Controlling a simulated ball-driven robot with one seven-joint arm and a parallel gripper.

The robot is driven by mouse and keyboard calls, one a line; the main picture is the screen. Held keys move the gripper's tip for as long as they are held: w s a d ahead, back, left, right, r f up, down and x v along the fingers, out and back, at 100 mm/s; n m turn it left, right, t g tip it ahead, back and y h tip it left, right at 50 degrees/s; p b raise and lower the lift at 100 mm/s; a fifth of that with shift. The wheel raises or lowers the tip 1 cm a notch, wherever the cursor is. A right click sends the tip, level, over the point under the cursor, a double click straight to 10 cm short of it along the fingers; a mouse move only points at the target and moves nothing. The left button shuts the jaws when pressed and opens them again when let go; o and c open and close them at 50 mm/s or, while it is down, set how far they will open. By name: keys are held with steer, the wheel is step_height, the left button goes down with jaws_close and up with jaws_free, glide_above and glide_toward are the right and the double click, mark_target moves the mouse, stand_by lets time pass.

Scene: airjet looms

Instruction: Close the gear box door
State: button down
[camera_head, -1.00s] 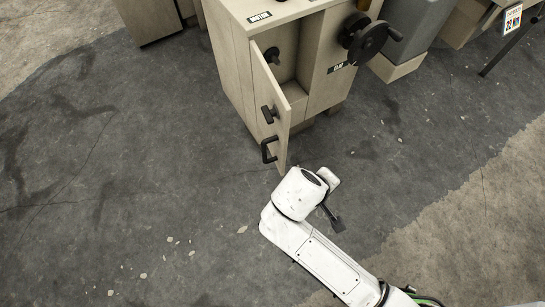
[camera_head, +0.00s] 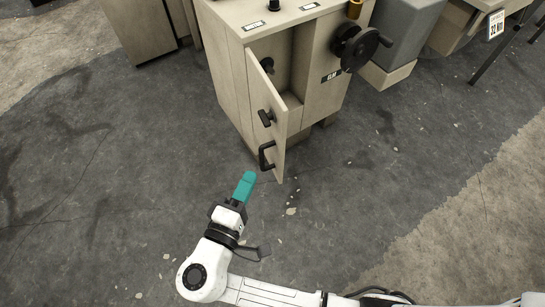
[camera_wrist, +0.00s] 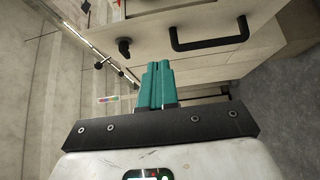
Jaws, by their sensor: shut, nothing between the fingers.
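The gear box door (camera_head: 266,110) is a beige panel on the front left of a beige cabinet, and it stands open. It carries a black knob-like latch (camera_head: 266,117) and, lower down, a black bar handle (camera_head: 265,155). The handle also shows at the top of the wrist view (camera_wrist: 209,36). My gripper (camera_head: 248,176) has teal fingers that are shut and empty. It is just left of and below the handle in the head view, apart from the door. In the wrist view the shut fingers (camera_wrist: 156,70) point toward the door between the latch and handle.
The cabinet (camera_head: 233,75) has a black handwheel (camera_head: 358,44) on its right side. A grey box-shaped unit (camera_head: 403,35) stands to its right. The dark floor (camera_head: 120,170) left of the cabinet is clear.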

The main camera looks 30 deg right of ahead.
mark_target(279, 145)
steer(key=shift+w+d, duration=0.4)
steer(key=shift+d, duration=0.95)
steer(key=shift+w+d, duration=0.4)
steer(key=shift+d, duration=1)
steer(key=shift+w+d, duration=0.4)
steer(key=shift+d, duration=0.95)
